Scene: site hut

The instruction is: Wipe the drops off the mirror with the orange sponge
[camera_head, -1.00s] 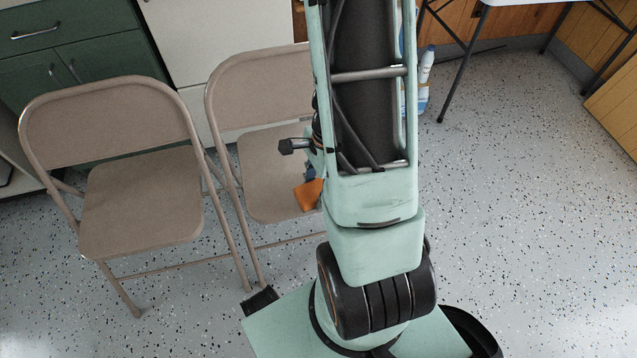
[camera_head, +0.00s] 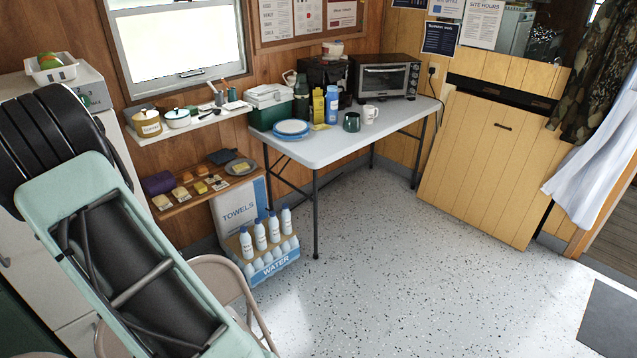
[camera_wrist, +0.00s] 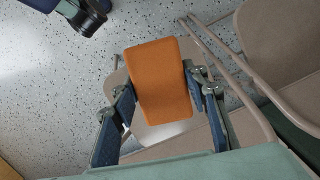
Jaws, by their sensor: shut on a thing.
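In the wrist view my gripper (camera_wrist: 160,88) is shut on the orange sponge (camera_wrist: 160,65), with a blue-and-grey finger at each side of it. The sponge is held above the folding chairs and speckled floor, touching neither as far as I can tell. The gripper and sponge are out of the head view. A dark, glossy panel (camera_head: 515,32) at the upper right of the head view seems to show reflections; I cannot tell for certain that it is the mirror.
A folding table (camera_head: 345,142) with a toaster oven (camera_head: 385,78), mugs and bottles stands along the wall. Beige chairs (camera_wrist: 290,50) are close by. The floor (camera_head: 430,270) at centre right is clear.

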